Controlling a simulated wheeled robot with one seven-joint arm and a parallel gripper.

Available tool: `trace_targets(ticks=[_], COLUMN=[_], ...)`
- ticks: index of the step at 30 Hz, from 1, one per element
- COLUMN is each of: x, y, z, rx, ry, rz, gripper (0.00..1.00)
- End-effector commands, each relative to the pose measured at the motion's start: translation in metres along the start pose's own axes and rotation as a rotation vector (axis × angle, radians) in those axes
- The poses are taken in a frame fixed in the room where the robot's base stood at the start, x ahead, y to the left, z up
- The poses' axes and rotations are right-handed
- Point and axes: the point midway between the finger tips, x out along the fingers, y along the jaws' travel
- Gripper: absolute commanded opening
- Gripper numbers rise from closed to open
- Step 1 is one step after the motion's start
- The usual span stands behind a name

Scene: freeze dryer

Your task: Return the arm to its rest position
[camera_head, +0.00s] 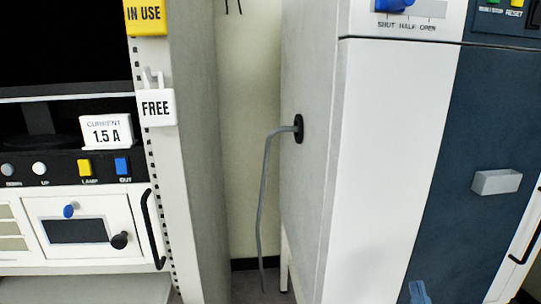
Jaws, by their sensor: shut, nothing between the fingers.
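My gripper and arm cannot be made out in the head view. A tall cabinet (385,150) with a white and dark blue front stands at the right. A pale grey handle (496,182) sits on its blue panel. A blue knob (394,4) at its top has a scale marked SHUT, HALF, OPEN. A small blue piece (418,292) shows at the bottom edge, cut off by the frame; I cannot tell what it is.
A rack (190,150) at the left bears FREE (156,108) and IN USE (145,14) tags. A card (105,131) reads 1.5 A. A grey cable (264,200) hangs from the cabinet's side into the narrow gap. Black bar handles (153,230) stick out.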

Motion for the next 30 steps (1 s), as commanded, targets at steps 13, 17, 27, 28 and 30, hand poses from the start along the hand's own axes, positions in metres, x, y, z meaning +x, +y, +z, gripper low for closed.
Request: trace_targets(ticks=[13, 17, 27, 28, 30], x=[-0.191, -0.239, -0.312, -0.315, -0.318], y=[-0.032, -0.018, 0.033, 0.036, 0.041], z=[-0.054, -0.072, -0.113, -0.115, -0.118], rx=[0.301, 0.336, 0.35, 0.349, 0.347], ry=[-0.353, -0.459, -0.67, -0.679, -0.695], rz=[-0.054, -0.106, -0.267, -0.276, -0.292], gripper=[0.0, 0.0, 0.0, 0.0, 0.0])
